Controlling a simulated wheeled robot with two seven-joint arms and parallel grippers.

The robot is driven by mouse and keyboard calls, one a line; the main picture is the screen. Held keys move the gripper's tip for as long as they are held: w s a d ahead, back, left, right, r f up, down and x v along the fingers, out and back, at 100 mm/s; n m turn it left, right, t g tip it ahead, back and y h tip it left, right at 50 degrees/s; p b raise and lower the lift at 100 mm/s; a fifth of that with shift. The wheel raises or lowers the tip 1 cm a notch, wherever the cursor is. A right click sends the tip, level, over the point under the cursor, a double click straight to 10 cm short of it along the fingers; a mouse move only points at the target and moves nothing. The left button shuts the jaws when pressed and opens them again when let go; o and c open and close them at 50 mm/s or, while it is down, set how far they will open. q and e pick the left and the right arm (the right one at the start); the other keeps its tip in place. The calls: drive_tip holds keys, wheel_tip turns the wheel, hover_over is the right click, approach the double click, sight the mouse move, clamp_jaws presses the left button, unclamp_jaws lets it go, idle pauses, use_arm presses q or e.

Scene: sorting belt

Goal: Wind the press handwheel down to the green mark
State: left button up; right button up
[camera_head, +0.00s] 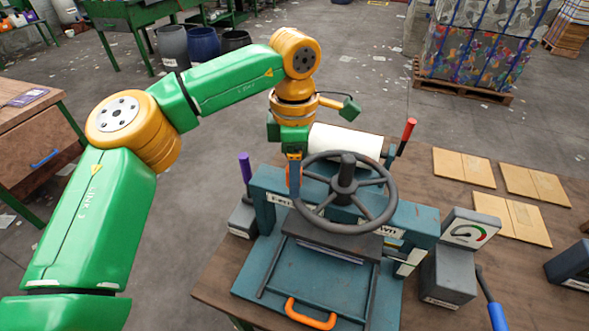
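The dark grey handwheel (375,219) sits on top of the blue-green press (268,208), its spokes meeting at a central screw. A dark pressing plate (330,240) hangs under the crossbeam. My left gripper (294,178) points down at the left rim of the wheel, overlapping it in the picture. Its fingertips are small and partly merged with the rim and an orange piece, so I cannot tell whether they grip it. A gauge (470,232) with a red and green arc stands right of the press; its needle is too small to read surely. My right gripper is out of view.
An orange handle (310,314) is at the press's front. A red-tipped lever (406,133) and a white roll (346,141) stand behind it, a purple-handled lever (246,168) left, a blue-handled lever (495,312) right. Flat cardboard pieces (464,167) lie on the table's right.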

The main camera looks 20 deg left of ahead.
use_arm(q)
drive_tip(key=shift+s+r, duration=0.1)
drive_tip(key=shift+s, duration=0.1)
clamp_jaws()
idle(1.1)
